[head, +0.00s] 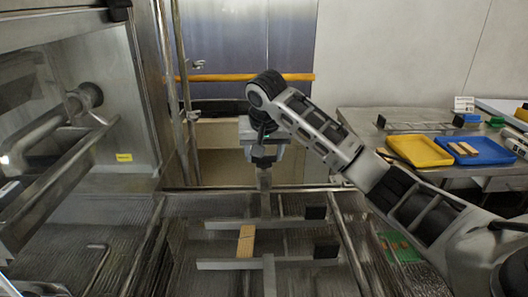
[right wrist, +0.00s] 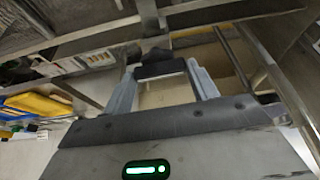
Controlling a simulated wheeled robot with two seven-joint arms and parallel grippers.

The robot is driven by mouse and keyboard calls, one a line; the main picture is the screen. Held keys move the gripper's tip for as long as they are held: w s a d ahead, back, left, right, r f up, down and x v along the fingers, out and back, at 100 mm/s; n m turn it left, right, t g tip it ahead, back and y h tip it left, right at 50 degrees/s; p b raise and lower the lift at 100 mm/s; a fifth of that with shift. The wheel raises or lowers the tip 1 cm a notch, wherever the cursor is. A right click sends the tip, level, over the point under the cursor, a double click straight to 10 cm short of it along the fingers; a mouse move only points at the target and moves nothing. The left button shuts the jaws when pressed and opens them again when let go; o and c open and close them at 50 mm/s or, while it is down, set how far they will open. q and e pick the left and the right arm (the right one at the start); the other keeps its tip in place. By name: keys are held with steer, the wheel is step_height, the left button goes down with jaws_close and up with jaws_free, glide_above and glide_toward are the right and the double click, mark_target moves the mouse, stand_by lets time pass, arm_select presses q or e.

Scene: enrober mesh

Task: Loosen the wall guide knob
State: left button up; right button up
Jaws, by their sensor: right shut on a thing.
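My right gripper (head: 263,158) points down over the far edge of the mesh bed in the head view. In the right wrist view its two pale fingers (right wrist: 161,69) close on a dark knob (right wrist: 159,70), which shows between their tips. In the head view the knob is mostly hidden by the gripper, above a grey upright post (head: 264,180). Two grey guide bars with black end blocks lie across the bed: a far one (head: 270,223) and a near one (head: 225,264). A tan bar (head: 246,241) lies between them. My left gripper is not in view.
A steel machine wall with a pipe (head: 45,128) stands at the left. At the right a table holds a yellow tray (head: 420,151) and a blue tray (head: 490,152) with tan bars. A yellow rail (head: 225,77) runs behind the gripper.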

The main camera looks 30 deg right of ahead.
steer(key=n, duration=0.2)
steer(key=n+y, duration=0.1)
steer(key=n, duration=0.1)
steer(key=shift+d+t+y, duration=0.15)
steer(key=shift+t+y, duration=0.15)
steer(key=n, duration=0.2)
steer(key=n+y, duration=0.1)
steer(key=n, duration=0.1)
steer(key=shift+d+n+y, duration=0.1)
steer(key=shift+n+y, duration=0.2)
steer(key=n+y, duration=0.1)
steer(key=n, duration=0.3)
steer(key=shift+d+r+n+y, duration=0.1)
steer(key=shift+n+y, duration=0.2)
steer(key=shift+y, duration=0.1)
steer(key=shift+w+d+n+g+y, duration=0.1)
steer(key=shift+n+g+y, duration=0.3)
steer(key=shift+n, duration=0.7)
steer(key=shift+w+n+g+y, duration=0.1)
steer(key=shift+n+g+y, duration=0.1)
steer(key=shift+n+g, duration=0.65)
steer(key=shift+s+n+t, duration=0.1)
steer(key=shift+n+t, duration=0.15)
steer(key=shift+n, duration=0.2)
steer(key=o, duration=1)
